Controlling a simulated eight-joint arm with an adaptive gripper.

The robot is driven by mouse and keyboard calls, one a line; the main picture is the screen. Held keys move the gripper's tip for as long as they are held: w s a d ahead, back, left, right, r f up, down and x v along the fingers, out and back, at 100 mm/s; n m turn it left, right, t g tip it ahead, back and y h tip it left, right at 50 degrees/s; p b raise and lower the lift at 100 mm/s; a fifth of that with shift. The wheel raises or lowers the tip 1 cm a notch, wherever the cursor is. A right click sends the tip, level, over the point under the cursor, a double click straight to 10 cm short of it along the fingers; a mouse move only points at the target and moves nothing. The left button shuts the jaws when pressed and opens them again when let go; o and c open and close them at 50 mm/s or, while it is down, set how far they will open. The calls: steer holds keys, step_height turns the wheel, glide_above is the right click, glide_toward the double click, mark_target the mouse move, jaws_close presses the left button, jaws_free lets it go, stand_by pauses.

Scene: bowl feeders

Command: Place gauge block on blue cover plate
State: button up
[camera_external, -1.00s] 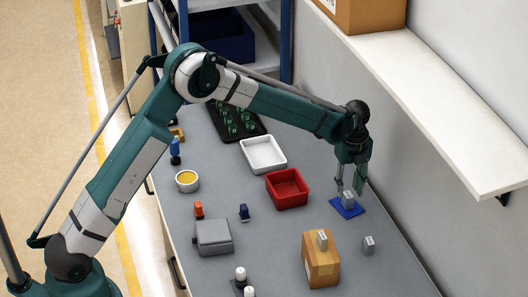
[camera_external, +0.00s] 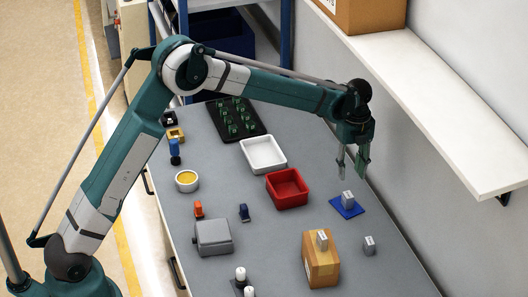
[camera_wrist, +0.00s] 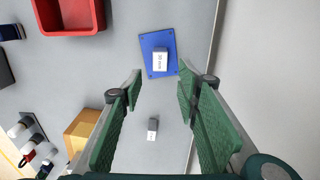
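A grey gauge block (camera_external: 348,199) stands on the blue cover plate (camera_external: 335,205) on the right side of the table. In the wrist view the block (camera_wrist: 160,60) shows a white label and sits on the blue plate (camera_wrist: 147,41), inside its edges. My gripper (camera_external: 352,174) is above the plate, clear of the block. In the wrist view my gripper (camera_wrist: 160,80) has its two green fingers wide apart with nothing between them.
A red bin (camera_external: 287,189) and a white bin (camera_external: 263,154) stand left of the plate. The cardboard box (camera_external: 320,263) is in front of it. A white shelf (camera_external: 440,110) overhangs on the right, close to my arm.

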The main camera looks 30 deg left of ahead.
stand_by(0.3)
steer(key=s+a+r+n+t, duration=0.1)
steer(key=s+a+r+n, duration=0.35)
steer(key=a+r, duration=0.45)
steer(key=s+a+r+n+t+h, duration=0.1)
steer(key=s+a+r+n, duration=0.4)
steer(key=a, duration=0.6)
steer(key=s+a+r+n+t, duration=0.1)
steer(key=s+a+r+n, duration=0.4)
steer(key=a+r, duration=0.45)
steer(key=s+a+f+n+t, duration=0.1)
steer(key=s+a+n, duration=0.3)
steer(key=s, duration=0.5)
steer(key=s+a+f+n+t, duration=0.1)
steer(key=s+a+n, duration=0.3)
steer(key=s+a, duration=0.4)
steer(key=s+a+f+n+t+y, duration=0.1)
steer(key=s+a+f+n+t, duration=0.1)
steer(key=s+a+n, duration=0.2)
steer(key=s+a, duration=0.3)
steer(key=s, duration=0.4)
steer(key=shift+s+f, duration=0.15)
steer(key=shift+f, duration=0.05)
